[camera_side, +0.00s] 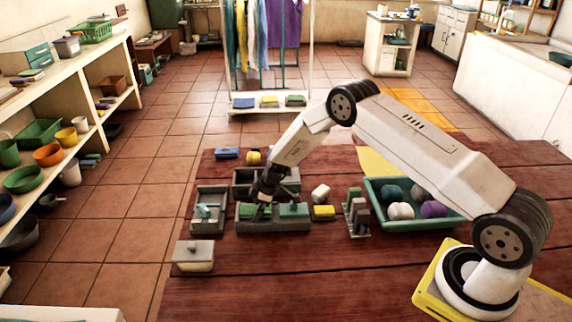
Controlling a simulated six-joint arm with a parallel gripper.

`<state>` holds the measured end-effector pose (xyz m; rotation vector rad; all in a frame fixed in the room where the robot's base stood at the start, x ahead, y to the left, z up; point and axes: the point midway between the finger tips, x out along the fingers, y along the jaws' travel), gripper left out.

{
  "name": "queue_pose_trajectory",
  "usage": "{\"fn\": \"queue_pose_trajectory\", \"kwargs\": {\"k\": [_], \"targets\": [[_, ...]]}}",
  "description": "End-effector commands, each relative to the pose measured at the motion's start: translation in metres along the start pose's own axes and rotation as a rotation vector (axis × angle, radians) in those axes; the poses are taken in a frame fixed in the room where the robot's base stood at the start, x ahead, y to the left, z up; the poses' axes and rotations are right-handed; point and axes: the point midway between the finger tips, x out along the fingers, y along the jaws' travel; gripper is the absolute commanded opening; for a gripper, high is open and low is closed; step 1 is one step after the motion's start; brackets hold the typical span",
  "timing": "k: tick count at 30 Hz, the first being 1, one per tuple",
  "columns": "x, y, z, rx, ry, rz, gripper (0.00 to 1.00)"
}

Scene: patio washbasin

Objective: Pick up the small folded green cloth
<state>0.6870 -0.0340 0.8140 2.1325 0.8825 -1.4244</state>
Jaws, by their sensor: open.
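My gripper (263,199) is dark and points down over the left part of a low grey tray with compartments (273,226). It is open. A small green piece (248,212), seemingly the folded green cloth, lies in the left compartment, right under and beside the fingers, which partly hide it. I cannot tell whether the fingers touch it. A second green piece with a small raised bit on top (294,210) lies in the right compartment of the same tray.
A yellow block (324,212), a white roll (320,193) and a grey upright holder (356,214) stand to the right. Beyond is a green tray (450,220) of balls. A grey box (207,222) stands left, a lidded box (193,257) front left. The front tabletop is clear.

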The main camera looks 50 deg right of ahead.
Motion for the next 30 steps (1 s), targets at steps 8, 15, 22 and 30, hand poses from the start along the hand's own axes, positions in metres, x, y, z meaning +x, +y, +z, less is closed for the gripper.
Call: {"fn": "queue_pose_trajectory", "kwargs": {"k": [8, 15, 22, 30], "targets": [[-0.0002, 0.0, 0.0002, 0.0, 0.0, 0.0, 0.87], [-0.0003, 0.0001, 0.0001, 0.0, 0.0, 0.0, 0.22], [-0.0007, 0.0001, -0.0001, 0.0, 0.0, 0.0, 0.21], [-0.0099, 0.0005, -0.0042, -0.001, 0.001, 0.0, 0.21]]}}
